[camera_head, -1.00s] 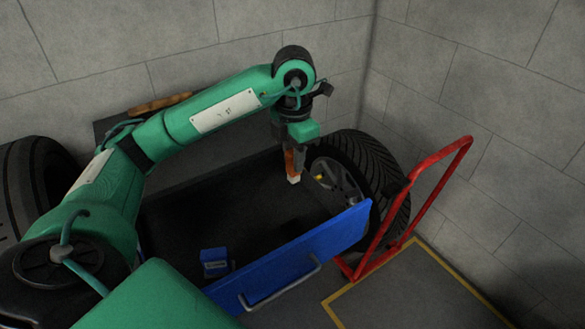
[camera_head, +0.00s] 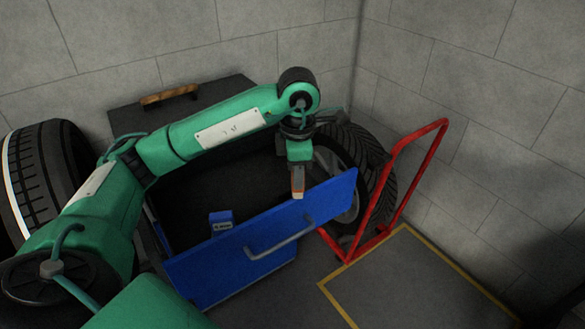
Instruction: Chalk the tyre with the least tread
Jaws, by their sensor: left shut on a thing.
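My left gripper (camera_head: 299,162) points down and is shut on a chalk stick (camera_head: 297,185) with an orange-brown holder and a pale tip. It hangs over the right end of the open drawer, apart from the tyres as far as I can tell. One tyre (camera_head: 374,172) with dense grooves stands at the right by the red hand truck; the drawer front and my gripper hide part of it. Another tyre (camera_head: 48,165) stands at the far left, with wide tread blocks and a white band along its left edge. My arm hides its lower part. My right gripper is out of view.
A dark drawer with a blue front (camera_head: 200,268) stands open, holding a small blue box (camera_head: 221,224). A wooden handle (camera_head: 170,95) lies on the dark top behind. The red hand truck (camera_head: 407,180) stands at the right, beside a yellow-edged floor area (camera_head: 415,280). Grey walls close the corner.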

